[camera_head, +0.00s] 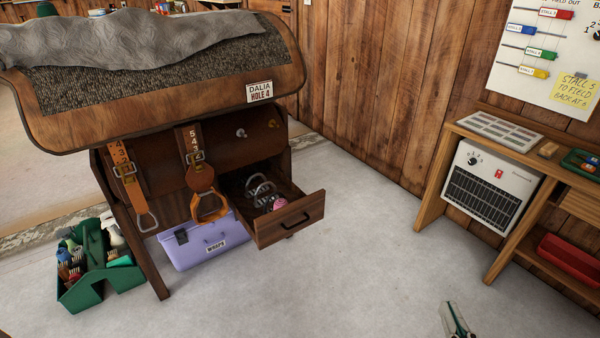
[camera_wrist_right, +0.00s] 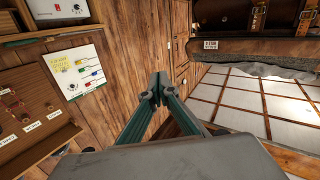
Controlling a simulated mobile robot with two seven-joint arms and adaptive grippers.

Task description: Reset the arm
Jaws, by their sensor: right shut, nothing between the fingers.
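My right gripper (camera_head: 455,320) shows at the bottom right of the head view, over bare floor and only in part. In the right wrist view its green fingers (camera_wrist_right: 157,92) meet at the tips, with nothing between them. It touches nothing and is well apart from the saddle stand and the bench. My left gripper is in neither view.
A wooden saddle stand (camera_head: 150,95) has an open drawer (camera_head: 290,220) holding metal pieces and a pink item. A purple box (camera_head: 195,245) and a green tote (camera_head: 85,290) stand below. A bench (camera_head: 450,160) with a heater (camera_head: 487,185) stands right. Floor between is clear.

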